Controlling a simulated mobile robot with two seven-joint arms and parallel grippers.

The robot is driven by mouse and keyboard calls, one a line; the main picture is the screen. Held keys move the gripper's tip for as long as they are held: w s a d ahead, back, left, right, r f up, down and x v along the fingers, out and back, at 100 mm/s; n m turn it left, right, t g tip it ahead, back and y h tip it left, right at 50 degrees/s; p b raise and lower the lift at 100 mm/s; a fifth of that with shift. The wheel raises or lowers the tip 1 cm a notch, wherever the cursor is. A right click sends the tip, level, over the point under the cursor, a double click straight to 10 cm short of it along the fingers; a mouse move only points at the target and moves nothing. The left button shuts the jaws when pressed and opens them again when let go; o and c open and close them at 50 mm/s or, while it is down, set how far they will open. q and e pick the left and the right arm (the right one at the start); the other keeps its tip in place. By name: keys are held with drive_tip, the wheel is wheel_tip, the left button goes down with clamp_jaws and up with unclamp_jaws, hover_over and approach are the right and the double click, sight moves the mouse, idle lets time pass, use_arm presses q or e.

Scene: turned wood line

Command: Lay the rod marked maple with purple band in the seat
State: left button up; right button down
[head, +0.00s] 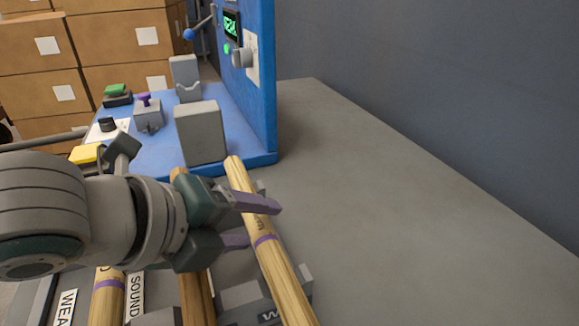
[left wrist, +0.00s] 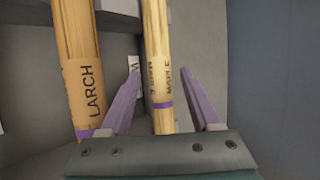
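The maple rod (head: 275,275) is pale wood with a purple band, lying in a grey rack. In the left wrist view it is the rod (left wrist: 157,55) lettered MAPLE. My left gripper (head: 263,224) is open around it, one purple finger on each side; gaps show between rod and fingers in the left wrist view (left wrist: 160,74). A grey block with a notched face (head: 188,92) stands on the blue machine base, perhaps part of the seat. A larger grey block (head: 200,133) stands nearer. My right gripper is not in view.
A larch rod (left wrist: 82,60) with a purple band lies left of the maple one. Another purple-banded rod (head: 108,292) lies farther left. The blue machine panel (head: 258,80) stands upright behind. Cardboard boxes (head: 45,60) are stacked behind. The grey tabletop (head: 400,220) at right is clear.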

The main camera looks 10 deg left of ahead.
use_arm(q)
drive_tip(key=shift+r, duration=0.25)
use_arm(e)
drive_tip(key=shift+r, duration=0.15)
use_arm(q)
drive_tip(key=p+v, duration=0.3)
drive_tip(key=v, duration=0.8)
drive_tip(key=shift+s+a+r, duration=0.15)
drive_tip(key=shift+s, duration=0.2)
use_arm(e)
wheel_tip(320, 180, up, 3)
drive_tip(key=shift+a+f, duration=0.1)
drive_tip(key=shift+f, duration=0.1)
